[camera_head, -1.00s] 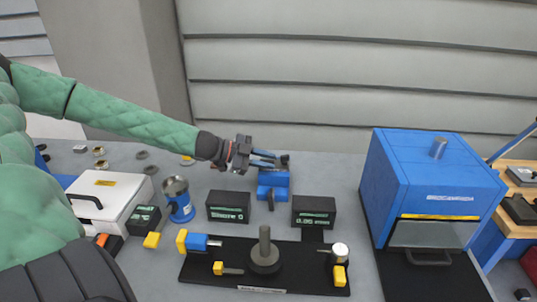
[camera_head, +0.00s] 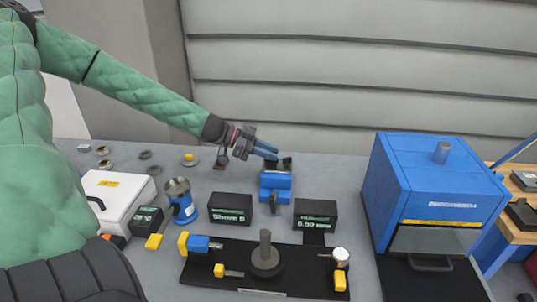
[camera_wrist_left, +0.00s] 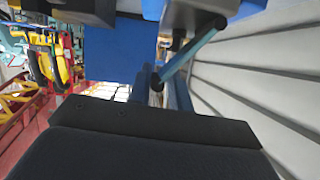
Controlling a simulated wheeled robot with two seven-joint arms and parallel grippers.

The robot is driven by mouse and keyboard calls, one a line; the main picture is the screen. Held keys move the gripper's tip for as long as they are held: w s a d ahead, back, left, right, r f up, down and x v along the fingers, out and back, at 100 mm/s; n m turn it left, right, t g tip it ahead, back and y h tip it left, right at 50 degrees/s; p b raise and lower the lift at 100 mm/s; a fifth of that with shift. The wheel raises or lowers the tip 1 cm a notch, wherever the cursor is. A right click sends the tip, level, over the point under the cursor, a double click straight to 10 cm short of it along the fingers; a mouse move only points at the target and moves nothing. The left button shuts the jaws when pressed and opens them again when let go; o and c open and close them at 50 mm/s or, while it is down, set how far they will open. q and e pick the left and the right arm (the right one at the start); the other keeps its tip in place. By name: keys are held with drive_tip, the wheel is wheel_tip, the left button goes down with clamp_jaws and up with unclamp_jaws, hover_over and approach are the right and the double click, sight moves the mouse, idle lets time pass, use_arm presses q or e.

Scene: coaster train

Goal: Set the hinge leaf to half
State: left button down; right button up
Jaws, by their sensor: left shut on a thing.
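A small blue vise-like fixture (camera_head: 275,187) stands at the back middle of the bench, with dark parts (camera_head: 287,162) at its top. The hinge leaf is small and mostly hidden by my fingers there, so its angle cannot be read. My left gripper (camera_head: 277,157) reaches in from the left, with its blue fingers shut on the leaf at the fixture's top. In the left wrist view the fingers (camera_wrist_left: 168,82) close together at a small dark piece, and the blue block (camera_wrist_left: 115,52) of the fixture shows beside them. My right gripper is not in view.
Two black display boxes (camera_head: 230,208) stand in front of the fixture. A black base plate (camera_head: 215,272) with a post and gauge lies nearer. A blue oven (camera_head: 430,180) is at right; a blue canister (camera_head: 181,202) and white box (camera_head: 115,200) are at left. Behind is a slatted wall.

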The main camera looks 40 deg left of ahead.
use_arm(q)
drive_tip(key=shift+f, duration=0.1)
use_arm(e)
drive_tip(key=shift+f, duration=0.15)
use_arm(q)
drive_tip(key=c, duration=1.3)
unclamp_jaws()
drive_tip(key=shift+w, duration=0.1)
drive_tip(key=shift+a, duration=0.1)
drive_tip(key=shift+a+r, duration=0.1)
drive_tip(key=shift+r, duration=0.1)
drive_tip(key=v, duration=0.7)
drive_tip(key=shift+a+b, duration=0.2)
drive_tip(key=shift+b, duration=0.1)
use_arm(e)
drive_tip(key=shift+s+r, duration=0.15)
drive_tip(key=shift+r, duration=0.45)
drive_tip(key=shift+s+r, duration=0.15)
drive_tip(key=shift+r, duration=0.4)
